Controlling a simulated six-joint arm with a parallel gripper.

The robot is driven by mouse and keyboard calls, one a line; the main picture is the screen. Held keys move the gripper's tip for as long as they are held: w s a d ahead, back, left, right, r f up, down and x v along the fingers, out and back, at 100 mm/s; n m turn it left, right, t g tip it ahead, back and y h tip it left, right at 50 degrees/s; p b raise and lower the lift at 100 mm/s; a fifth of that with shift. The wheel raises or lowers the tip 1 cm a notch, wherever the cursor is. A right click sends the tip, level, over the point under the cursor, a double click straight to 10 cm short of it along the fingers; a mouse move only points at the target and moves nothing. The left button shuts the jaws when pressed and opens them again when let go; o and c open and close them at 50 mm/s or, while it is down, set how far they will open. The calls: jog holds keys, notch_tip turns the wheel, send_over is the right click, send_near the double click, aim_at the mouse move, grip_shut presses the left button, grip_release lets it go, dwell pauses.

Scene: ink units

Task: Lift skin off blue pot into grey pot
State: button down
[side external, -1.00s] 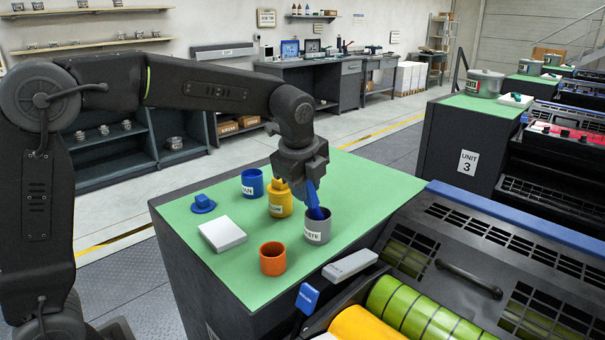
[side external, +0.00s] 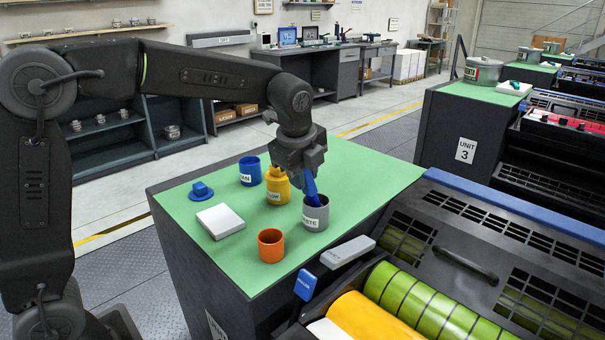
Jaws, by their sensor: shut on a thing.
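The blue pot (side external: 250,170) stands upright at the back left of the green worktop, its label partly readable as "AN". The grey pot (side external: 315,214), with a label that seems to read "WASTE", stands upright near the worktop's right side. My gripper (side external: 303,178) is above the grey pot's back left side, pointing down. It is shut on a blue tool (side external: 311,189), which slants down to the right with its lower end at or inside the grey pot's mouth. The skin cannot be made out, and the inside of both pots is mostly hidden.
An orange pot (side external: 271,246) is in front. A white pad (side external: 220,221) and a small blue item (side external: 201,191) lie left. The press (side external: 460,235) borders the worktop's right edge.

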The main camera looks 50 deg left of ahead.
jog(key=shift+r, duration=4.95)
